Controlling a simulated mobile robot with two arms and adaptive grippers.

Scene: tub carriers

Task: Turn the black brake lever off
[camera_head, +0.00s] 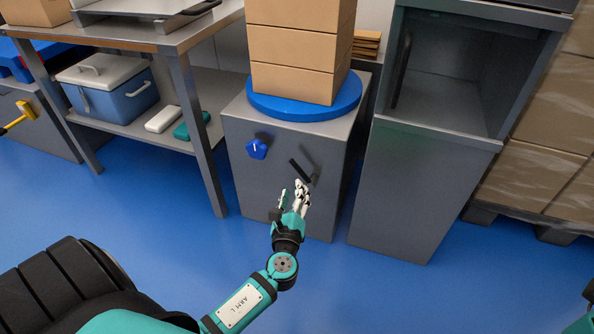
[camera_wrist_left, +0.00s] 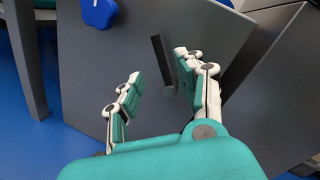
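The black brake lever (camera_head: 300,171) is a short dark bar on the front of a grey cabinet (camera_head: 250,192). It slants from upper left to lower right. My left gripper (camera_head: 291,192) is in front of the cabinet, just below and beside the lever in the head view. In the left wrist view, the lever (camera_wrist_left: 160,58) shows between the two sides of the gripper (camera_wrist_left: 157,67), closer to the right fingers. The fingers are spread apart and hold nothing. I cannot tell whether a finger touches the lever. My right gripper is not in view.
A blue knob (camera_head: 257,148) sits left of the lever. A blue turntable (camera_head: 303,105) on the cabinet bears stacked cardboard boxes (camera_head: 295,50). A table (camera_head: 150,40) with a cooler (camera_head: 110,88) stands left, and an open-fronted grey unit (camera_head: 405,190) stands right. Blue floor is clear in front.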

